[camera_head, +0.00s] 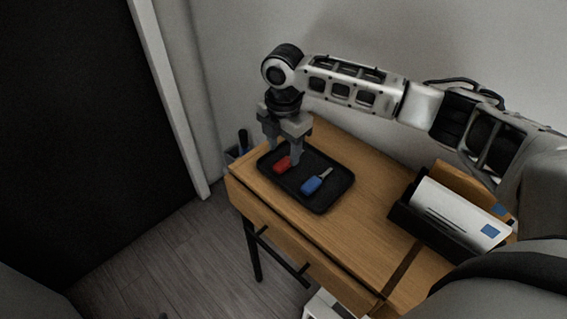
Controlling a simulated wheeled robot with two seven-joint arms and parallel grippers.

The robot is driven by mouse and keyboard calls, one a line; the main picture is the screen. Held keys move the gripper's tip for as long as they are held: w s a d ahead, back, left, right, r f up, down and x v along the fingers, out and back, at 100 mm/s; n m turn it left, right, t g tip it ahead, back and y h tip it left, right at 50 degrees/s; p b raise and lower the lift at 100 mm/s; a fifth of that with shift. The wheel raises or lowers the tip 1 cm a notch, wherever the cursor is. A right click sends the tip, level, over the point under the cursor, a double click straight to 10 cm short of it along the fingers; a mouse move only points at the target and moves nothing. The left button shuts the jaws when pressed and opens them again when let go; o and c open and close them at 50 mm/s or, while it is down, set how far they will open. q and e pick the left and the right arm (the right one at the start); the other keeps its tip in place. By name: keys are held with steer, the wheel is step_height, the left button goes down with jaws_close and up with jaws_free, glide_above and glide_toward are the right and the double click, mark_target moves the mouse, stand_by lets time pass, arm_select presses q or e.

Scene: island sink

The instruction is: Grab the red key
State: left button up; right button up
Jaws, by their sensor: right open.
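The red key (281,164) lies in a black tray (328,198) on a wooden table, towards the tray's left end. A blue key (314,184) lies in the same tray, to the right of the red one. My right gripper (284,156) points down over the left part of the tray. It is open, with its fingers around or just above the red key; I cannot tell whether they touch it. Part of the red key is hidden by a finger. My left gripper is not in view.
The wooden table (362,222) has a clear stretch right of the tray. A black holder (415,229) with white envelopes (450,212) stands further right. A dark cup (236,154) with a pen is at the left table corner. A wall is behind.

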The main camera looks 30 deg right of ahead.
mark_target(283, 162)
step_height(283, 162, down, 4)
steer(key=shift+r, duration=0.25)
steer(key=shift+c, duration=0.3)
steer(key=c, duration=1)
steer(key=shift+r, duration=0.1)
